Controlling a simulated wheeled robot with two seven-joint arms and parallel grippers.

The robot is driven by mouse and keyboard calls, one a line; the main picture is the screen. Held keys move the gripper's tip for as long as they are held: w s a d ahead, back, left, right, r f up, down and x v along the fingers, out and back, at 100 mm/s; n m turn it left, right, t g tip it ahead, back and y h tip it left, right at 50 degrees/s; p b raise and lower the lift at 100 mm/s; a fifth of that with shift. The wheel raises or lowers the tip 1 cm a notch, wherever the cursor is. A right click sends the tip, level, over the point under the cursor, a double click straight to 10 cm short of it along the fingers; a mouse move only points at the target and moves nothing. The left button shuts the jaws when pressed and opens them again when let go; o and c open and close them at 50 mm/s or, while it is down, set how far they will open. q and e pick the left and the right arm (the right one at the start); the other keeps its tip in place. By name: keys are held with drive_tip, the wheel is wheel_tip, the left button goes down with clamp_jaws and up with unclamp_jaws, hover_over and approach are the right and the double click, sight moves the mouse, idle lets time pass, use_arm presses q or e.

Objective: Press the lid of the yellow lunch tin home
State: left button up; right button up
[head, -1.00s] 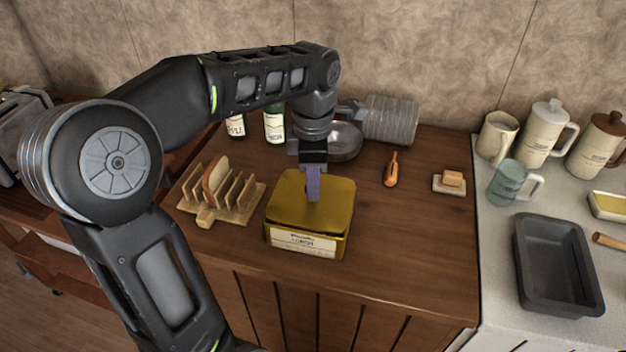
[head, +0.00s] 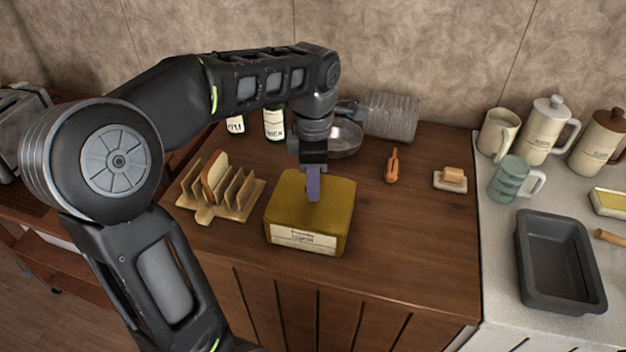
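The yellow lunch tin (head: 308,215) stands upright on the wooden counter, its pale label facing front. Its lid (head: 285,195) looks level and closely seated, with no clear gap along the front edge. My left gripper (head: 313,190) points straight down over the middle of the lid. Its fingers look closed together, with nothing between them, and their tips appear to touch the lid top. The tin's back edge is partly hidden behind the gripper. My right gripper is out of view.
A wooden toast rack (head: 222,195) with bread stands close left of the tin. Bottles, a metal bowl (head: 345,138) and a ribbed glass jar (head: 390,117) lie behind. An orange-handled tool (head: 392,166) and a butter dish (head: 451,180) are to the right. The counter's front right is clear.

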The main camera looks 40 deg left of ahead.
use_arm(q)
drive_tip(key=o, duration=0.5)
drive_tip(key=shift+o, duration=0.2)
wheel_tip(320, 180, up, 7)
drive_tip(key=shift+f+p, duration=0.1)
drive_tip(key=shift+p, duration=0.85)
drive_tip(key=shift+r+p, duration=0.55)
